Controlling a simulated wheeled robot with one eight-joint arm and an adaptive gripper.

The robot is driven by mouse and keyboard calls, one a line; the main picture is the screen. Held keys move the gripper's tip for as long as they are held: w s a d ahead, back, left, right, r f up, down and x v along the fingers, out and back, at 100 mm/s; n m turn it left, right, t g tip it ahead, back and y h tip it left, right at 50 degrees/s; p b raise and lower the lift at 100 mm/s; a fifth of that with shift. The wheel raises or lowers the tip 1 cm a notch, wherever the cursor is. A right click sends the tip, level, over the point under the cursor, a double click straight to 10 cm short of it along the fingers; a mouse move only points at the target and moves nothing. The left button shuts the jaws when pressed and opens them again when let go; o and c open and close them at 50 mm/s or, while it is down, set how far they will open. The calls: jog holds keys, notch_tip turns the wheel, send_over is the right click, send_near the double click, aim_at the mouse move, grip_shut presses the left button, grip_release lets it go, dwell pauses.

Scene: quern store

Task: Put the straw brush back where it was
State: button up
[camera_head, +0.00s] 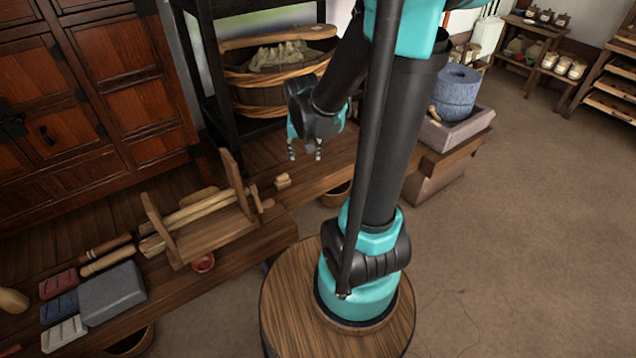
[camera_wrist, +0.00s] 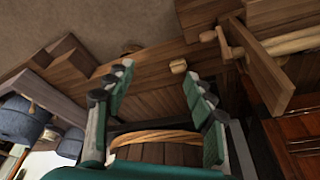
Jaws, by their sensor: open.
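My gripper (camera_head: 305,153) is open and empty above the low wooden bench, in front of the black rack. In the wrist view its fingers (camera_wrist: 158,78) are spread, with nothing between the tips. A small tan piece (camera_head: 283,181) lies on the bench a little below and left of the gripper; it also shows beyond the fingers in the wrist view (camera_wrist: 178,66). It is too small to tell whether it is the straw brush. A light-handled tool (camera_head: 106,262) lies further left on the bench. I cannot identify the straw brush with certainty.
A banded wooden tub (camera_head: 258,97) sits in the rack. A blue-grey quern (camera_head: 456,92) stands right. The floor at right is clear.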

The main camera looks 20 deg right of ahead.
jog(key=s+f+n+t, duration=0.1)
jog(key=s+n, duration=0.2)
jog(key=s, duration=0.9)
jog(key=shift+f+y, duration=0.15)
jog(key=shift+y, duration=0.25)
